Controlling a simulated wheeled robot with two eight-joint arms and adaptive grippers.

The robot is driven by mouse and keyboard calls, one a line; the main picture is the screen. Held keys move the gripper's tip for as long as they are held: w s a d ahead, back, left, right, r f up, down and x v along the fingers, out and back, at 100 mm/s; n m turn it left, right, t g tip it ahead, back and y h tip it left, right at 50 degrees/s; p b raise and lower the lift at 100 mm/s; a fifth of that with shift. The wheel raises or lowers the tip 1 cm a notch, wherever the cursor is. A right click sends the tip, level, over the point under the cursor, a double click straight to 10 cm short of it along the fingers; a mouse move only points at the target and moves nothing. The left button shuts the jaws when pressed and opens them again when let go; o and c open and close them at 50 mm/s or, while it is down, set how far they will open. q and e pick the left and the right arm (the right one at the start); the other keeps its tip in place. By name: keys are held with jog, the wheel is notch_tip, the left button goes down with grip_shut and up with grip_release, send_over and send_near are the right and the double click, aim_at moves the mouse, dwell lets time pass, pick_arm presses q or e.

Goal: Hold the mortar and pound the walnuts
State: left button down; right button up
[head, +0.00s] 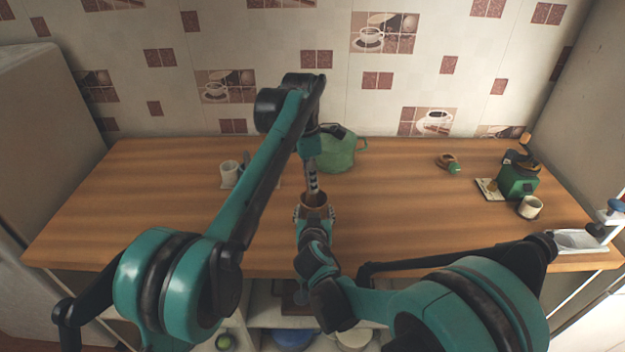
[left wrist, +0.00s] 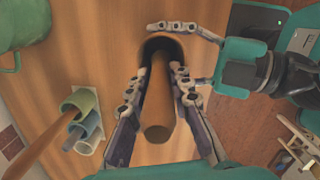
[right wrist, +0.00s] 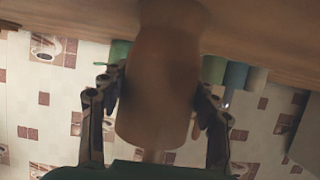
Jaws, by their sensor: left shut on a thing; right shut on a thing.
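The brown wooden mortar (head: 316,199) stands on the counter near its front edge, upright. It fills the middle of the right wrist view (right wrist: 160,90), and its dark mouth shows in the left wrist view. My right gripper (right wrist: 157,88) is shut on the mortar, one finger on each side. My left gripper (left wrist: 158,85) is above the mortar and shut on the wooden pestle (left wrist: 158,122). The pestle's far end reaches into the dark mouth; how deep I cannot tell. No walnuts are visible; the mortar's inside is hidden in shadow and by the pestle.
A green jug (head: 340,153) stands behind the mortar. A green grinder (head: 517,181) and another cup (head: 530,208) stand at the right. The counter (head: 420,215) is clear right of the mortar.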

pick_arm(q)
jog(key=shift+f, duration=0.15)
jog(key=shift+f, duration=1.15)
jog(key=shift+r, duration=1.05)
jog(key=shift+d, duration=0.1)
jog(key=shift+s+d+r, duration=0.2)
jog(key=shift+d+r, duration=0.1)
jog(key=shift+d, duration=0.35)
